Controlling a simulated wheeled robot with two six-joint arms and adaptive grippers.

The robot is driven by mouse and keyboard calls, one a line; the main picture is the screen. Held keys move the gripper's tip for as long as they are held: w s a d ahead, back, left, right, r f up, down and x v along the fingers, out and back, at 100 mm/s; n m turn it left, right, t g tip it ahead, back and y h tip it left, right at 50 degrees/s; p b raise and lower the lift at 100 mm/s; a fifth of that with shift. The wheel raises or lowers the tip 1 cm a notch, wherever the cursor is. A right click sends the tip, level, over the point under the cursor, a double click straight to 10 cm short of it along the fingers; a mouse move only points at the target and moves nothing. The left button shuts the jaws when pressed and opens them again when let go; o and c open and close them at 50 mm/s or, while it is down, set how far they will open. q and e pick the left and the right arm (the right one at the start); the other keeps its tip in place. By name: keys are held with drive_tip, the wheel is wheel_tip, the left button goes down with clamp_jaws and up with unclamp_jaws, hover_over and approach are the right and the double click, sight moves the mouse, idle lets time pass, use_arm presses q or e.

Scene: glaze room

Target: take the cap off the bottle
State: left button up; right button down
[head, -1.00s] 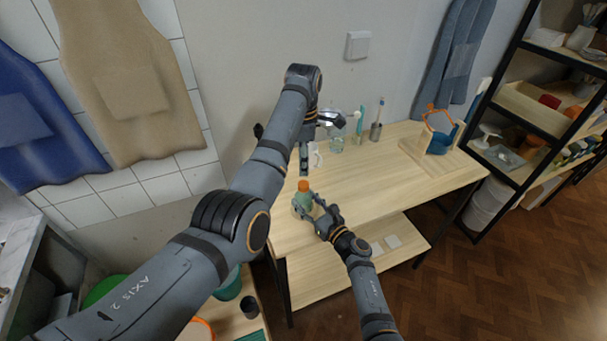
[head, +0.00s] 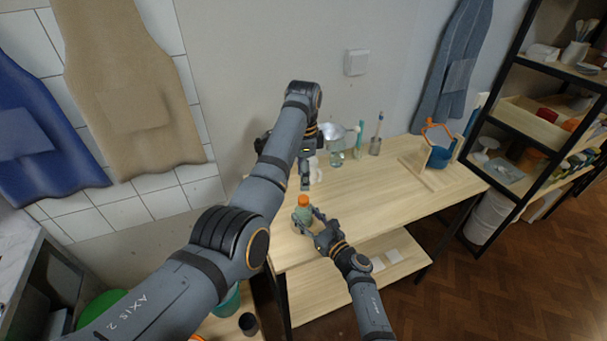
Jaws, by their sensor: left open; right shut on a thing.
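The bottle (head: 302,214) is small and greenish, with an orange cap (head: 303,200) on its top. It stands upright at the near left part of the wooden table. My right gripper (head: 307,217) is shut on the bottle's body from the lower right, below the cap. My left gripper (head: 305,178) is open and points down, above and behind the cap in the picture, apart from it. My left arm partly hides the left gripper and the table's left end.
The wooden table (head: 390,204) is clear in its middle. Behind the bottle are a glass jar (head: 337,159), a teal brush (head: 359,140) and a dark cup with a brush (head: 375,146). A wooden stand with a blue and orange item (head: 440,153) is at the right.

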sight(303, 199)
use_arm(q)
drive_tip(key=m, duration=1.5)
drive_tip(key=shift+f, duration=4)
